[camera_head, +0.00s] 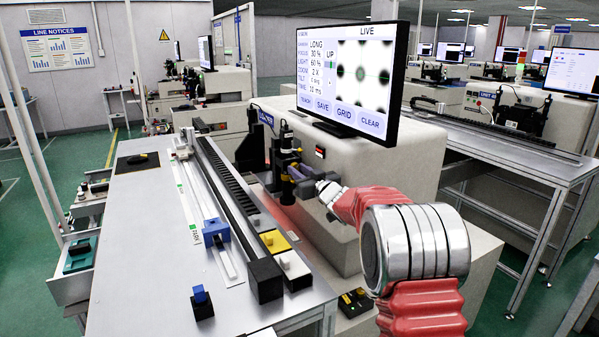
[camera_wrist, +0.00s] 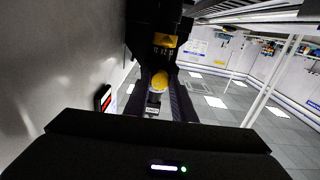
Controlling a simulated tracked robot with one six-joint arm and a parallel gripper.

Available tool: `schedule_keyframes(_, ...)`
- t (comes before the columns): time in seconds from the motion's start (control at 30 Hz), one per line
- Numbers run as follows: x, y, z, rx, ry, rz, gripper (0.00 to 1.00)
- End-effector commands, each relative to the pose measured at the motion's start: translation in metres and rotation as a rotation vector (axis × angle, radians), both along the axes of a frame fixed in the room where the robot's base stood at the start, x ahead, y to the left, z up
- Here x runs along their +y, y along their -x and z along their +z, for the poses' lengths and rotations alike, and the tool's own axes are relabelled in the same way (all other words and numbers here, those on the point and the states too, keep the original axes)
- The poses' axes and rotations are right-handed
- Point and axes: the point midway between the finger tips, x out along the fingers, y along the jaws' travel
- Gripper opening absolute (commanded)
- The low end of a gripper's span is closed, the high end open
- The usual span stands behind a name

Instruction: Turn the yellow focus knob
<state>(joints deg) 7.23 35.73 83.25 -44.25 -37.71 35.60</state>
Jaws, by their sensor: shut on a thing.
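In the head view my gripper (camera_head: 308,188) reaches from the right to the dark microscope-like unit (camera_head: 284,155) on the machine's front. The knob itself is hard to make out there.
A monitor (camera_head: 352,78) above the machine shows a LIVE picture with dark spots and a list of settings. A long rail (camera_head: 225,185) runs along the bench at left.

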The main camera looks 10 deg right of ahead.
Motion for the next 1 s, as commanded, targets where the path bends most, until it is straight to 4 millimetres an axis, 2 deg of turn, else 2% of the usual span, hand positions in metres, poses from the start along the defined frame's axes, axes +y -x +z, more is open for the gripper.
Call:
schedule_keyframes(0.37, -0.0009, -0.0003, 0.0005, -0.027, 0.083, -0.005, 0.01)
schedule_keyframes(1.0, 0.0006, -0.0001, 0.0001, -0.173, 0.539, -0.003, 0.01)
